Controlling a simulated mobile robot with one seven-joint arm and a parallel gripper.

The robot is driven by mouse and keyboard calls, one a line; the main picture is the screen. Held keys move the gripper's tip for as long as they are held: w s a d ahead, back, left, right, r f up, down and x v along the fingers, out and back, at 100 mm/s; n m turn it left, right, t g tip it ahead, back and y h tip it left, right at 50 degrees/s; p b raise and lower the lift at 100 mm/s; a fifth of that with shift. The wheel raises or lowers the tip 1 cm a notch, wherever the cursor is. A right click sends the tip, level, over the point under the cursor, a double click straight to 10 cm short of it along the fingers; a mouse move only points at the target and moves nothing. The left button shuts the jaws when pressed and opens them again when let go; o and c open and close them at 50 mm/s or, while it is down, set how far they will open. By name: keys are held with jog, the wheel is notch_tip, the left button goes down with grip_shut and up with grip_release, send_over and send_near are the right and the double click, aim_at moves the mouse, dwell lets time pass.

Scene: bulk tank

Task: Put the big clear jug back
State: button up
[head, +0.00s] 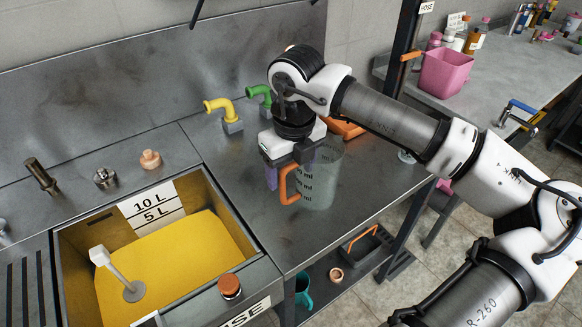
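The big clear jug (318,187) has dark volume marks and an orange handle (287,186) on its left side. It is upright at the steel counter, right of the tank; I cannot tell whether its base touches the counter. My gripper (286,168) points down at the jug's handle side, close to the top of the handle. One purple-grey finger shows just left of the handle. The other fingertip is not clear, so I cannot tell whether the fingers are closed on the jug. My gripper and wrist hide part of the jug's rim.
A tank (165,262) of yellow liquid with 10 L and 5 L marks and a white-handled tool (117,271) lies left. Yellow (221,108) and green (259,93) taps stand behind. An orange object (345,128) sits behind the jug. A pink bucket (445,74) stands on the far bench.

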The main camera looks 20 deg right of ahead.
jog(key=shift+r, duration=0.15)
jog(key=r, duration=0.4)
jog(key=r+b, duration=0.1)
jog(key=r, duration=0.3)
jog(key=s+r+b, duration=0.1)
jog(key=r, duration=0.3)
jog(key=shift+d, duration=0.1)
jog(key=shift+s+f, duration=0.1)
